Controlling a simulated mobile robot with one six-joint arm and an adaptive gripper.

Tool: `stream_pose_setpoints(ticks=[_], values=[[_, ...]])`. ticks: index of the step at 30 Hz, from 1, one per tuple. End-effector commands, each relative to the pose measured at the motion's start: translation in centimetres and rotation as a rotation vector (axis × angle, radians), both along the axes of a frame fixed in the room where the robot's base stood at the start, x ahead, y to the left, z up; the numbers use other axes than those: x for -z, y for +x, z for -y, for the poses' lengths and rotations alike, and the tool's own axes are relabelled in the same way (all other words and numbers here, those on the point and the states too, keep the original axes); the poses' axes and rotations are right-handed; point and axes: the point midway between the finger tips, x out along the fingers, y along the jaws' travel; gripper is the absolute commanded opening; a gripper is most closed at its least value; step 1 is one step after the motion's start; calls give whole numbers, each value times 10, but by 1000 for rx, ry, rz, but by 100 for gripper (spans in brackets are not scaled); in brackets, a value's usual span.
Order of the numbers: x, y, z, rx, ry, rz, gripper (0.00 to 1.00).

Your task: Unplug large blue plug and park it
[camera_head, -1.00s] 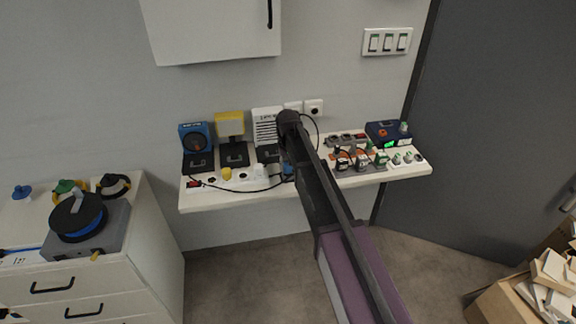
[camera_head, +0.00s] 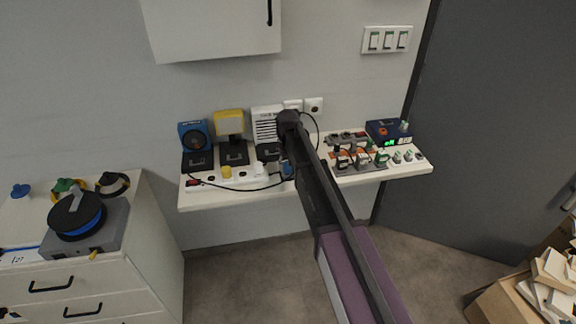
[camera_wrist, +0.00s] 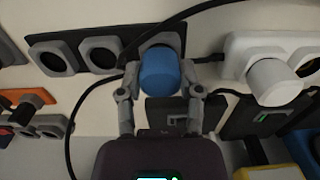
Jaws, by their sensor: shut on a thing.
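The large blue plug (camera_wrist: 160,72) is between my gripper's two fingers (camera_wrist: 159,88) in the wrist view, and they are shut on its sides. It sits in front of the last socket of a black socket row (camera_wrist: 74,52). Whether its pins are in that socket is hidden behind its body. In the head view a bit of the blue plug (camera_head: 287,170) shows beside my dark arm, at the front of the shelf. My fingers are hidden there by the arm.
A white strip with a white plug (camera_wrist: 272,82) is close to the right in the wrist view. A black cable (camera_wrist: 92,92) runs beside my gripper. The white shelf (camera_head: 225,202) holds several devices. A cabinet with a cable reel (camera_head: 77,215) stands left.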

Motion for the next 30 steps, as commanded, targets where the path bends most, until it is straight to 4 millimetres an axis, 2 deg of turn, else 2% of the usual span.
stream_pose_setpoints(ticks=[30], values=[[5,0,-1,-1,0,0,0]])
